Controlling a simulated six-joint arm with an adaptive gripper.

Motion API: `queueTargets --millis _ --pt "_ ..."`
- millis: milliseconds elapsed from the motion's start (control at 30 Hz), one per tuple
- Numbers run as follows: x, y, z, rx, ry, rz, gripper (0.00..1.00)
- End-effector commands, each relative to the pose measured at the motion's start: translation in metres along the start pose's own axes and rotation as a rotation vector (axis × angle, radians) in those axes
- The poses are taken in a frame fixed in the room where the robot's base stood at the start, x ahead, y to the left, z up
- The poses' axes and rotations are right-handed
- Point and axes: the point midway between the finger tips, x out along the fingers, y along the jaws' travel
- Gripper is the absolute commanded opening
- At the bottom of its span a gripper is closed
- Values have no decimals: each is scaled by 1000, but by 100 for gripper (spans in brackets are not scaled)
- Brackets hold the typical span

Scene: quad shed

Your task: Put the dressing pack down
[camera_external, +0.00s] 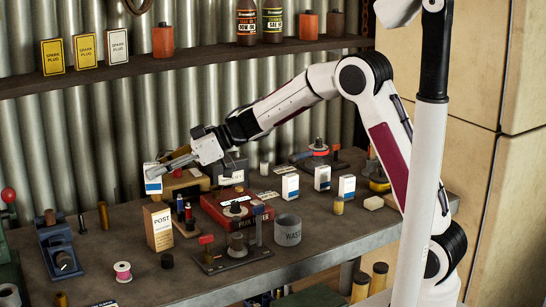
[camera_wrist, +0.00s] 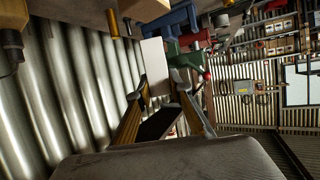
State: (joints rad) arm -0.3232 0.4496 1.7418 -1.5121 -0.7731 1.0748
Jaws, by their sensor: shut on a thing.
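A small white pack with a blue band, which looks like the dressing pack (camera_external: 153,177), is at the tip of my gripper (camera_external: 172,164) in the external view. In the wrist view the pack (camera_wrist: 155,62) shows as a plain white face between the two fingertips of my gripper (camera_wrist: 160,90). My gripper is shut on it. The pack is at the back left of the bench, above or beside a tan box (camera_external: 187,184). I cannot tell whether its underside touches anything.
A brown POST box (camera_external: 158,227) stands in front, with a blue vise (camera_external: 60,248) to the left.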

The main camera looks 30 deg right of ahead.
Motion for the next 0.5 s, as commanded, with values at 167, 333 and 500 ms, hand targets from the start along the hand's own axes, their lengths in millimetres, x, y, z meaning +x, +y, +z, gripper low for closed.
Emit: queueTargets --millis 167,333,500 --pt "1 0 2 -1 1 0 6" --pt "1 0 2 -1 1 0 6" --pt "4 0 9 2 0 0 6"
